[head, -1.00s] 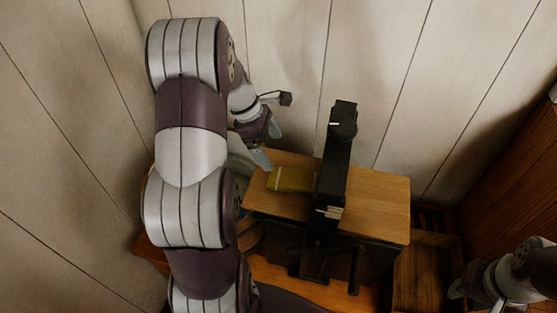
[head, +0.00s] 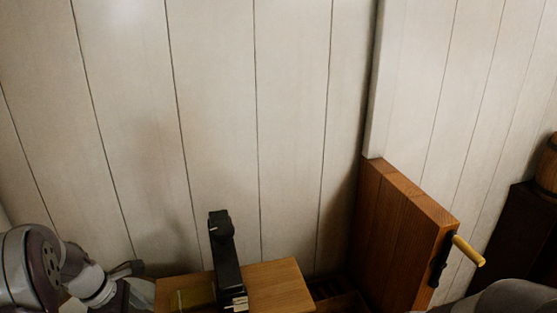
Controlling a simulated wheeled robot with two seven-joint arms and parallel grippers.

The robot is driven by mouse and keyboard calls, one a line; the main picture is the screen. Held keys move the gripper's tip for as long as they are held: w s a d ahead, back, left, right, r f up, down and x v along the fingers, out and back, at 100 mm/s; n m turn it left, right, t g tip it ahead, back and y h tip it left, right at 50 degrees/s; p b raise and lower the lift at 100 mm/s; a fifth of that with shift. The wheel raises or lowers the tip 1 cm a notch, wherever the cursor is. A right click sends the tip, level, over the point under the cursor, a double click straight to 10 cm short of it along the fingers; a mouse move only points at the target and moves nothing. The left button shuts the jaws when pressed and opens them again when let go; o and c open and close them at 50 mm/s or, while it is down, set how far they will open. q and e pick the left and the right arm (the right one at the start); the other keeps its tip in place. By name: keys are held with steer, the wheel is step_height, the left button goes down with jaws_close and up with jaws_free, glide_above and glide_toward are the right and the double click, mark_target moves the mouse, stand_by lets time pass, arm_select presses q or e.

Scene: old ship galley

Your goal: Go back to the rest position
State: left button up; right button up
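My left arm comes in at the lower left of the head view. Its wrist and a small dark attachment show, but the gripper is at the bottom edge and mostly cut off, so I cannot tell its finger state. A rounded grey-purple part of my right arm shows at the bottom right, and the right gripper is out of view. To the right of my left wrist, a black upright device (head: 226,262) stands on a wooden-topped box (head: 277,284). A yellow-green block (head: 190,299) lies on the same top, left of the device.
A wooden panel (head: 395,235) with a pale rod-like handle (head: 468,251) on a black bracket stands right of the box. A dark cabinet (head: 510,235) with a small wooden barrel (head: 548,166) is at the far right. White plank walls (head: 215,110) close off the back.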

arm_select(q)
steer(key=s+d+m+y, duration=0.2)
steer(key=s+d+m, duration=0.3)
steer(key=m, duration=0.6)
steer(key=s+d+m+y, duration=0.2)
steer(key=s+d+m, duration=0.4)
steer(key=d+m, duration=0.3)
steer(key=m, duration=0.2)
steer(key=shift+d+m, duration=0.2)
steer(key=shift+m, duration=0.1)
steer(key=shift+s, duration=0.1)
